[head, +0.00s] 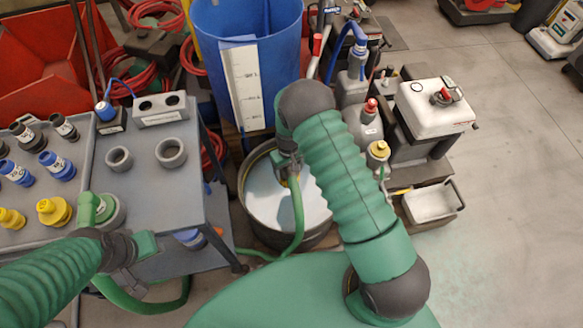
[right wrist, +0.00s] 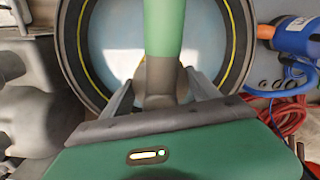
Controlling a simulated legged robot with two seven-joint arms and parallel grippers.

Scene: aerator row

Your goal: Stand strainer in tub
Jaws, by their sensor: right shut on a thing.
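The tub (head: 247,212) is a round dark container with pale liquid inside, standing on the floor at the middle of the head view. Its dark rim with a yellow line also shows in the right wrist view (right wrist: 237,62). My right gripper (head: 288,168) is over the tub, shut on the grey-brown end piece (right wrist: 165,78) of a green hose (head: 298,212). The hose crosses the tub's near rim. I cannot make out a separate strainer; the gripper may hide it. My left gripper (head: 128,272) is beside the cart's front edge; its fingers are unclear.
A grey cart (head: 188,205) at left carries several blue, yellow and dark fittings, two grey rings and a green fitting (head: 100,210). A blue barrel (head: 268,40) stands behind the tub. Jugs and a white-topped machine (head: 435,100) stand right.

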